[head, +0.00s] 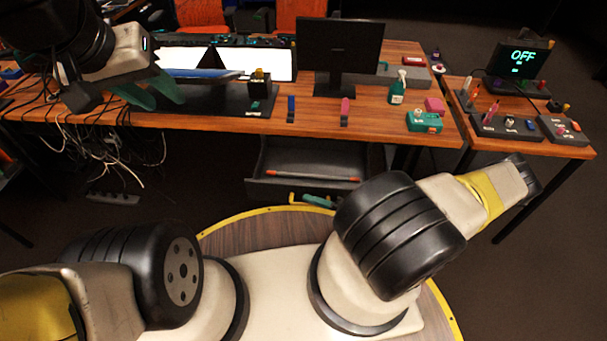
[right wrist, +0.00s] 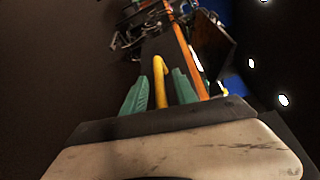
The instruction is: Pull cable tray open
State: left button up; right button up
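The dark grey cable tray (head: 262,165) hangs under the desk's front edge. Its inside shows from above, with an orange-red rod (head: 310,176) lying in it. A yellow handle (head: 292,198) is at its front; it also shows in the right wrist view (right wrist: 159,82). My right gripper (head: 318,201) is at the handle, mostly hidden by my right arm. In the right wrist view its green fingers (right wrist: 160,92) stand apart on either side of the handle, with narrow gaps seen. My left gripper (head: 150,92) is open and empty over the desk's left part.
The wooden desk (head: 380,122) carries monitors, a green spray bottle (head: 397,88) and a teal button box (head: 425,122). A side table (head: 540,143) with a screen reading OFF stands at the right. Loose cables (head: 95,145) hang below the desk at the left.

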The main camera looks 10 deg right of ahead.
jog(key=v, duration=0.7)
jog(key=shift+s+d, duration=0.15)
jog(key=shift+d, duration=0.05)
jog(key=shift+d, duration=0.1)
